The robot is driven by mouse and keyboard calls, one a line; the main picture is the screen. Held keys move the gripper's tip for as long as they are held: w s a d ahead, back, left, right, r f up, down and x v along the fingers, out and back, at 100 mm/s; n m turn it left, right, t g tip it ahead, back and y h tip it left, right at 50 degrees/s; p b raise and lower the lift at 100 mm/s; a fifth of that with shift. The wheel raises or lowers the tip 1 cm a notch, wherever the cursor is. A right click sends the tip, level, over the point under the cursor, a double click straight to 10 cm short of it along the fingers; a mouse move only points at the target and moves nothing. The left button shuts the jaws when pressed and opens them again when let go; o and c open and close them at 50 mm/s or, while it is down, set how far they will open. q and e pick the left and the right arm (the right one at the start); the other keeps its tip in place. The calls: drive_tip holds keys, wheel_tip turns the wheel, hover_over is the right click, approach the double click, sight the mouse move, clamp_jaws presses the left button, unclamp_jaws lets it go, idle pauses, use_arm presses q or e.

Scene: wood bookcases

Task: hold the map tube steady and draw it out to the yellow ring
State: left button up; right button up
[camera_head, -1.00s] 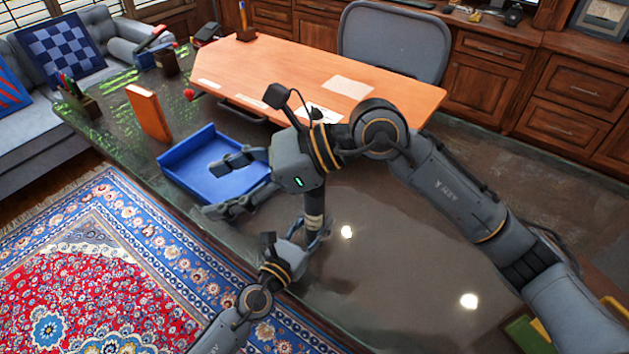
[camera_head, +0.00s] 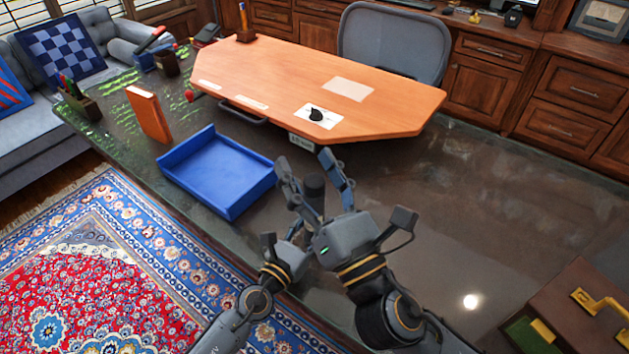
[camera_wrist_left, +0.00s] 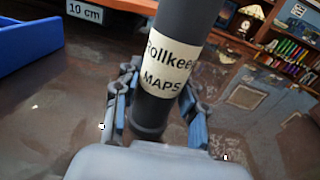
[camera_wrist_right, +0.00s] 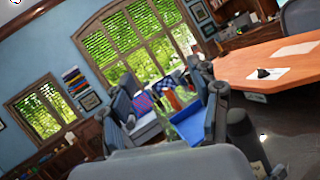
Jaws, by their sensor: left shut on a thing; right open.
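The map tube (camera_head: 314,186) is a dark grey upright cylinder. In the left wrist view its cream label (camera_wrist_left: 168,70) reads "MAPS". My left gripper (camera_head: 301,240) is shut around the tube's lower part, with a finger on each side in the left wrist view (camera_wrist_left: 155,112). My right gripper (camera_head: 306,160) is open higher up by the tube's top. In the head view the tube appears between its fingers, but in the right wrist view the tube (camera_wrist_right: 243,138) shows to the right of the right finger. No yellow ring can be made out.
A blue open tray (camera_head: 217,175) lies left of the tube on the dark glossy table (camera_head: 430,190). An orange upright block (camera_head: 149,114) stands farther left. The orange desktop (camera_head: 300,75) is behind, and a brown case (camera_head: 575,310) is at lower right.

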sight(319, 190)
drive_tip(key=s+d+f+n+g+h, duration=0.1)
drive_tip(key=d+f+n+g+h, duration=0.25)
drive_tip(key=f, duration=0.95)
drive_tip(key=shift+m+t, duration=0.35)
drive_tip(key=shift+m, duration=0.3)
drive_tip(key=x, duration=0.3)
drive_tip(key=d+x, duration=0.1)
drive_tip(key=x, duration=0.7)
drive_tip(key=shift+w+d+r, duration=0.1)
drive_tip(key=shift+w+d, duration=0.2)
drive_tip(key=shift+w, duration=0.05)
drive_tip(key=shift+c, duration=0.2)
